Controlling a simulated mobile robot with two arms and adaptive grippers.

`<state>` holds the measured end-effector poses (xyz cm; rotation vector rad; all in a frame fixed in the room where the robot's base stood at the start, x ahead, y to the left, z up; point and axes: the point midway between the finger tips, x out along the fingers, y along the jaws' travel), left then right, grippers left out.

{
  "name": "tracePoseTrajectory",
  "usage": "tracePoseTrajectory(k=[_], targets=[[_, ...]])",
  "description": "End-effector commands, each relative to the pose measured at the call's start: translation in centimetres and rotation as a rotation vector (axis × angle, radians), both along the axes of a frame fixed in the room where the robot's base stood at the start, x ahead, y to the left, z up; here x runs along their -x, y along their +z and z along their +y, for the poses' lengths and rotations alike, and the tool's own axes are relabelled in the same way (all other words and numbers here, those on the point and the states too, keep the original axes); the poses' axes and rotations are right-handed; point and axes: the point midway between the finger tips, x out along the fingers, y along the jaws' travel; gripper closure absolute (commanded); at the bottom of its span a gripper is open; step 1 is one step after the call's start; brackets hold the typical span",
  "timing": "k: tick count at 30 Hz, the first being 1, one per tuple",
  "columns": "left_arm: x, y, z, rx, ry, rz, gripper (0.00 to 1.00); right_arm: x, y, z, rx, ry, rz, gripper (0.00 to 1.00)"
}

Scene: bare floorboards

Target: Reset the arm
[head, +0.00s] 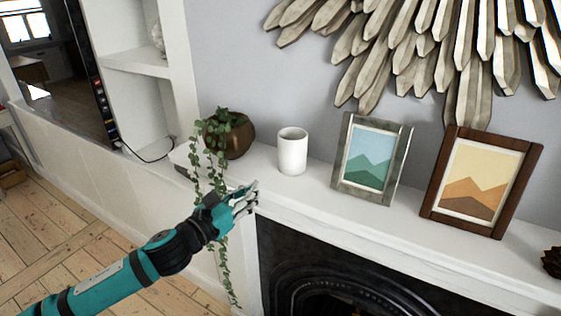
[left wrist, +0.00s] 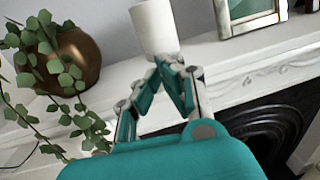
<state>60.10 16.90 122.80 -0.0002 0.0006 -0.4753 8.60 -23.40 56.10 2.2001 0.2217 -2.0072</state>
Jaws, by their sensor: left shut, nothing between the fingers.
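My left gripper (head: 248,193) is at the front edge of the white mantel, between a trailing plant and a white cup. In the left wrist view its fingertips (left wrist: 168,62) meet, with nothing between them. My left arm reaches in from the lower left in the head view. The white cup (head: 292,152) stands upright on the mantel, behind and to the right of the gripper. In the left wrist view the cup (left wrist: 154,27) is just beyond the fingertips; I cannot tell whether they touch it. My right gripper is not in view.
The mantel (head: 335,216) also holds a plant in a bronze pot (head: 236,137), a green-mountain picture (head: 368,162) and an orange-mountain picture (head: 475,185). Vines hang over the edge beside my arm. A dark fireplace (head: 350,280) is below. Open floorboards (head: 60,235) are at left.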

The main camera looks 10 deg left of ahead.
Motion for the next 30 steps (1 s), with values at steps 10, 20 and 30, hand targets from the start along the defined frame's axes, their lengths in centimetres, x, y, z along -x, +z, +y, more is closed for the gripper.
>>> tracePoseTrajectory(k=[10, 20, 30], targets=[[2.3, 0.0, 1.2, 0.000, 0.000, -0.001, 1.00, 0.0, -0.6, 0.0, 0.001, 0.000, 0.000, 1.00], [1.2, -2.8, 2.2, 0.080, 0.038, 0.072, 1.00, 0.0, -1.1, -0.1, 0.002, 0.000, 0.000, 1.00], [-0.8, -25.1, 9.7, 0.749, 0.398, 0.579, 1.00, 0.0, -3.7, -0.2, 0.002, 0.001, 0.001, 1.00]])
